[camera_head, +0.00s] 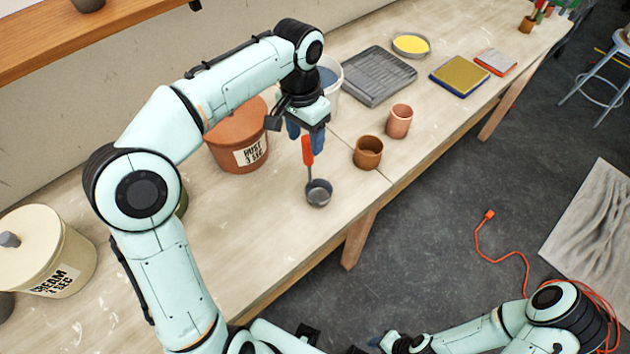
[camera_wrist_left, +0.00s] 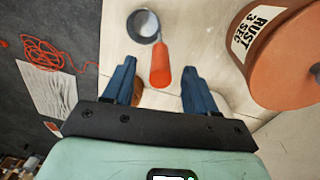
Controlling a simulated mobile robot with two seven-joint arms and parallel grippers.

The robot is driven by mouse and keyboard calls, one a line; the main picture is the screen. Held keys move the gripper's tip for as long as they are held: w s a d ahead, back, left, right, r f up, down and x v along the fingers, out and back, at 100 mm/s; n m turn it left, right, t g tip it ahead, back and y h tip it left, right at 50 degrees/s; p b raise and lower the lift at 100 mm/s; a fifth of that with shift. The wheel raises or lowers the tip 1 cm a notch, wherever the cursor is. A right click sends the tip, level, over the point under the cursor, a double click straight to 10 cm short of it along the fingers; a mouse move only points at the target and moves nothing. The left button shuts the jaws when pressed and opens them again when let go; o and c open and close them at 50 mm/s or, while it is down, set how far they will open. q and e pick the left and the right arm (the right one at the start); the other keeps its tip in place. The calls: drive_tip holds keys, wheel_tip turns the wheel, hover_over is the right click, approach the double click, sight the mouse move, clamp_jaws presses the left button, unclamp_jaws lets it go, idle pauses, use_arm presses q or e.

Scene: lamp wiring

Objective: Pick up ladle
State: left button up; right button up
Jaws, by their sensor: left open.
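The rust bucket (camera_head: 225,160) stands close left of my left gripper, with a white bucket (camera_head: 332,75) behind. A brown cup (camera_head: 368,152) and a pink cup (camera_head: 399,121) stand to the right. A cream bucket (camera_head: 70,240) is far left.

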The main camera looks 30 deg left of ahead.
sight(307, 151)
use_arm(q)
wheel_tip(307, 151, down, 5)
drive_tip(key=shift+w+d+f+b, duration=0.1)
drive_tip(key=shift+f+b, duration=0.05)
drive_tip(key=shift+b, duration=0.25)
clamp_jaws()
